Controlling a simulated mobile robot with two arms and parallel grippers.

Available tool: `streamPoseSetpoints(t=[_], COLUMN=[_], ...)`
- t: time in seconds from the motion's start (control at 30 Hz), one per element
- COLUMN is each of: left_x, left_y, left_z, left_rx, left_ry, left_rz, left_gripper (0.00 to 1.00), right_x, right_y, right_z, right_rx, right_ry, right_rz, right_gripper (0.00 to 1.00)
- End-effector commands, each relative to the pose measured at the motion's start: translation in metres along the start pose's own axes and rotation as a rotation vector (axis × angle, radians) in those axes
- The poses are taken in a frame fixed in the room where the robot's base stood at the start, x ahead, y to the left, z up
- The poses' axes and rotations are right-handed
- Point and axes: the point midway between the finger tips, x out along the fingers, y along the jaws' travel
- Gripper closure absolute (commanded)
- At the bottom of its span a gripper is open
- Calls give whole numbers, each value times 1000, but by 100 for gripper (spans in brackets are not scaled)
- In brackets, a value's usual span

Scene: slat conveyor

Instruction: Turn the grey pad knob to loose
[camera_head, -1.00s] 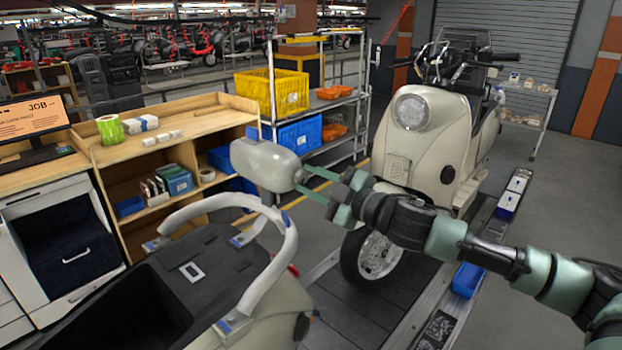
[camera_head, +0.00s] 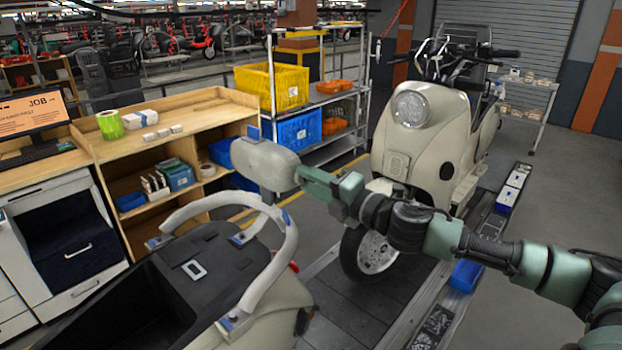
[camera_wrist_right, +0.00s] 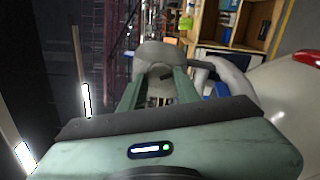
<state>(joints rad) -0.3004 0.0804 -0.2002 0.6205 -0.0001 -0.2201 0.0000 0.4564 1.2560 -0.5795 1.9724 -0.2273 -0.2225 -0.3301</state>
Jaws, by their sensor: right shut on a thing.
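The grey pad (camera_head: 262,162) is a rounded block standing above the tail of the near scooter (camera_head: 262,310), behind its pale grab rail (camera_head: 285,240). My right gripper (camera_head: 303,174) reaches it from the right and is shut on the knob at the pad's right side. The fingers show almost edge-on and hide the knob in the head view. In the right wrist view the pad (camera_wrist_right: 160,52) lies straight ahead, with the grey knob (camera_wrist_right: 160,71) between the fingertips (camera_wrist_right: 158,80). The knob's setting cannot be read. My left gripper is not in view.
A wooden bench (camera_head: 190,117) with small boxes stands at the left. A shelf rack with a yellow crate (camera_head: 272,88) and a blue crate (camera_head: 297,131) stands behind. A second cream scooter (camera_head: 428,140) stands beyond my right arm on the conveyor (camera_head: 345,310).

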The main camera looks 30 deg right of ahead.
Motion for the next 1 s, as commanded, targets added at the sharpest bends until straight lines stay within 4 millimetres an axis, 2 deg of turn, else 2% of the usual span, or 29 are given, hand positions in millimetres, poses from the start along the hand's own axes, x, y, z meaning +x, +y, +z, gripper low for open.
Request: streamPoseSetpoints(t=[0.7, 1.0], left_x=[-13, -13], left_y=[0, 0], left_z=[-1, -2], left_rx=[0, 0], left_ry=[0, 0], left_rz=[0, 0], left_gripper=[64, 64], right_x=[0, 0], right_y=[-1, -1], right_z=[0, -1], right_rx=[-672, -879], right_ry=[2, 3], right_rz=[1, 1], right_gripper=[100, 100])
